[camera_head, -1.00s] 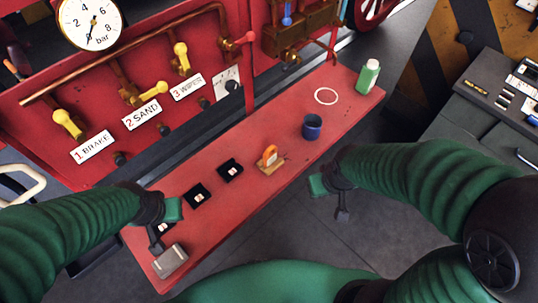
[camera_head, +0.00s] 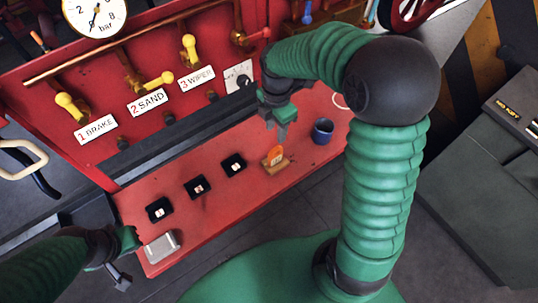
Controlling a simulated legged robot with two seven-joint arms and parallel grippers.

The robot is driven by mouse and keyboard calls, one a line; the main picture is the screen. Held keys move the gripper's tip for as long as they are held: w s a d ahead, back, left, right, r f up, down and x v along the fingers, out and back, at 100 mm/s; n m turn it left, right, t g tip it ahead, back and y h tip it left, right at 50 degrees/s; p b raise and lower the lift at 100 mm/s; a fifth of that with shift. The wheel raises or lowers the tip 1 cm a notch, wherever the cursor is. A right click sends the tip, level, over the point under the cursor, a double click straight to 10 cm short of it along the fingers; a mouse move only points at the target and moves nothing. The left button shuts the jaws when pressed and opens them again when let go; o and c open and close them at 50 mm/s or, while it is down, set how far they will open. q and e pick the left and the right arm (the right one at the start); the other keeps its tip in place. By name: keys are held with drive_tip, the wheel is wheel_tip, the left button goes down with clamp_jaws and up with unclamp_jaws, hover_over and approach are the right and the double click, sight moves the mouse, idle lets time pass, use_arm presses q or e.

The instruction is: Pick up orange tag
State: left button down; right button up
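The orange tag (camera_head: 275,155) stands upright in a small wooden holder (camera_head: 276,167) on the red bench, right of the middle of its length. My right gripper (camera_head: 281,133) hangs above and slightly behind the tag, fingers pointing down. It appears apart from the tag, and nothing shows in it. The gap between its fingers is too small to make out clearly. My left gripper (camera_head: 128,262) is at the lower left, in front of the bench's near left end. Its fingers are partly hidden and nothing shows in them.
The red bench (camera_head: 222,196) holds several black pads, a silver box (camera_head: 161,247) at the left end and a blue mug (camera_head: 322,131) right of the tag. Behind it is a red panel with yellow levers (camera_head: 189,48).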

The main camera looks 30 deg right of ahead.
sight(276, 150)
drive_tip(key=f, duration=1.3)
drive_tip(key=shift+s+d+f, duration=0.1)
drive_tip(key=shift+s+f, duration=0.1)
drive_tip(key=shift+f, duration=0.2)
drive_tip(key=shift+w+a, duration=0.1)
drive_tip(key=shift+a, duration=0.1)
drive_tip(key=c, duration=0.4)
drive_tip(key=shift+d, duration=0.2)
clamp_jaws()
